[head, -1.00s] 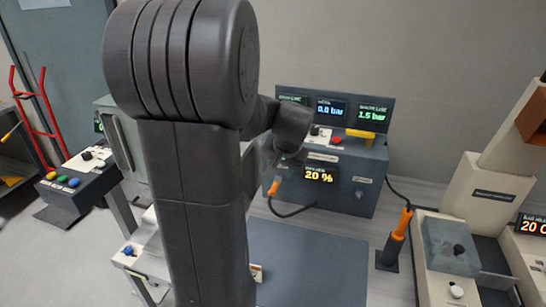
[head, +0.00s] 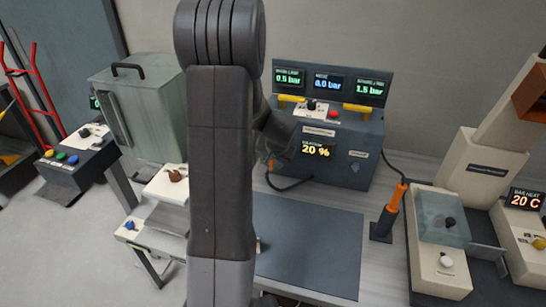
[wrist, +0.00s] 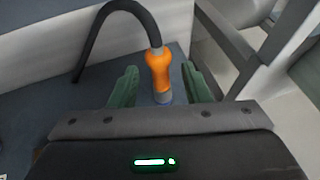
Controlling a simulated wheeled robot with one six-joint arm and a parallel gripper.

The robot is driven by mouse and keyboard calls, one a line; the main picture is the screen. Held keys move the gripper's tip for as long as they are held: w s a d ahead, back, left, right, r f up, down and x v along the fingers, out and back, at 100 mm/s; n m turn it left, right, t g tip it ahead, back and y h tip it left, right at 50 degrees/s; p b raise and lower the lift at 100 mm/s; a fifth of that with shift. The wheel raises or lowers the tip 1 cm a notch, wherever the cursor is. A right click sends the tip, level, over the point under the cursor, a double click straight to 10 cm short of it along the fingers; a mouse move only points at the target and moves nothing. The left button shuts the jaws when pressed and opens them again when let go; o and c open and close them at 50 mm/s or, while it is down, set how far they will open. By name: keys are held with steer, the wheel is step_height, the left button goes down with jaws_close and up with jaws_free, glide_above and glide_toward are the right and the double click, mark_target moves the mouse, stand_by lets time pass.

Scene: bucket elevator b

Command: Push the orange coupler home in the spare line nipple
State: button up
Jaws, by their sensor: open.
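In the wrist view the orange coupler (wrist: 158,70) stands between the two green fingers of my gripper (wrist: 159,72), which is open, with a finger on each side. A black hose (wrist: 118,8) runs from the coupler's far end and bends left. A grey metal end (wrist: 163,98) shows at its near end. Whether it is fully seated cannot be told. In the head view a bit of an orange coupler (head: 271,164) shows beside my arm, at the left front of the console. My gripper is hidden there behind my arm.
The dark console (head: 340,160) has screens reading 0.5, 0.0 and 1.5 bar. A second orange fitting (head: 397,196) stands in a black holder (head: 381,232) at right. A dark mat (head: 310,245) lies clear in front.

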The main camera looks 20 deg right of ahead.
jaws_close()
steer(key=shift+s+a+b, duration=0.3)
steer(key=shift+s+a, duration=0.1)
steer(key=shift+s, duration=0.1)
stand_by(0.8)
steer(key=shift+s+a+b, duration=0.3)
steer(key=shift+s+a, duration=0.3)
steer(key=shift+s, duration=0.2)
steer(key=shift+s+a+b, duration=0.3)
steer(key=shift+s+a, duration=0.3)
steer(key=shift+s, duration=0.15)
steer(key=shift+s, duration=0.1)
steer(key=shift+s+a+b, duration=0.4)
steer(key=shift+s+a, duration=0.8)
steer(key=shift+s, duration=0.3)
steer(key=shift+d, duration=0.1)
